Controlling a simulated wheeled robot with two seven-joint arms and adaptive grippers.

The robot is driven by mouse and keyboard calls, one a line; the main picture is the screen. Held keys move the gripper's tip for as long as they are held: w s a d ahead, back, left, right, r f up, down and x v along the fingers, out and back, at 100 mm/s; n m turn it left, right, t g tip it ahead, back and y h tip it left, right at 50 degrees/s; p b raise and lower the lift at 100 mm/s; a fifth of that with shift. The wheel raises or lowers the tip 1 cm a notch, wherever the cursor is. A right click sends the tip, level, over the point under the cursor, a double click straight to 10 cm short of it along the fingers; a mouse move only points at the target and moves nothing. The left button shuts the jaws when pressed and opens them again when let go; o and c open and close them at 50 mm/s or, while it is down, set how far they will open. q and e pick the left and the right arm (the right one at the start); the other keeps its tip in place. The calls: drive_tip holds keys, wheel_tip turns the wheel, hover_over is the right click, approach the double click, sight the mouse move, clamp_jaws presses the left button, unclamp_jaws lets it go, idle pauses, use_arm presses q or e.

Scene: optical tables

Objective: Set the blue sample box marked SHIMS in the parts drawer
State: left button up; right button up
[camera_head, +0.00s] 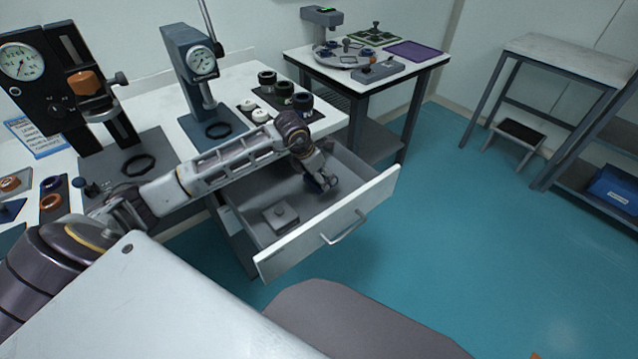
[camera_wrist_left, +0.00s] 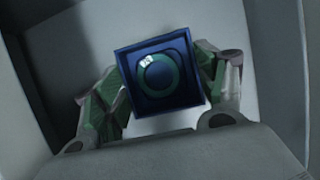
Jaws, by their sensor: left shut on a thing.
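My left gripper (camera_head: 322,181) reaches down into the open parts drawer (camera_head: 340,222). In the left wrist view the gripper (camera_wrist_left: 165,90) is shut on the blue sample box (camera_wrist_left: 158,107), with a green-lined finger on each side. The box is square and open-topped, with a green ring bearing a small white patch inside. No SHIMS marking is readable. The box is inside the drawer's outline, with grey drawer walls around it. In the head view it is mostly hidden by the gripper, and I cannot tell whether it touches the drawer floor. My right gripper is not in view.
A grey block with a knob (camera_head: 281,216) lies in the drawer's near left part. Drawer floor between it and my gripper is bare. Gauge stands (camera_head: 200,85) and dark cylindrical parts (camera_head: 284,90) stand on the table above. A second table (camera_head: 420,70) is behind.

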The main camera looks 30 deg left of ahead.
use_arm(q)
drive_tip(key=shift+f, duration=0.55)
wheel_tip(320, 180, down, 2)
drive_tip(key=shift+f, duration=0.3)
drive_tip(key=shift+f+b, duration=0.1)
drive_tip(key=shift+b, duration=0.2)
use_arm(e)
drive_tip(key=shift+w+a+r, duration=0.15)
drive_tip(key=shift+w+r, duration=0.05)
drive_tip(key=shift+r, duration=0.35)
use_arm(q)
drive_tip(key=o, duration=1.2)
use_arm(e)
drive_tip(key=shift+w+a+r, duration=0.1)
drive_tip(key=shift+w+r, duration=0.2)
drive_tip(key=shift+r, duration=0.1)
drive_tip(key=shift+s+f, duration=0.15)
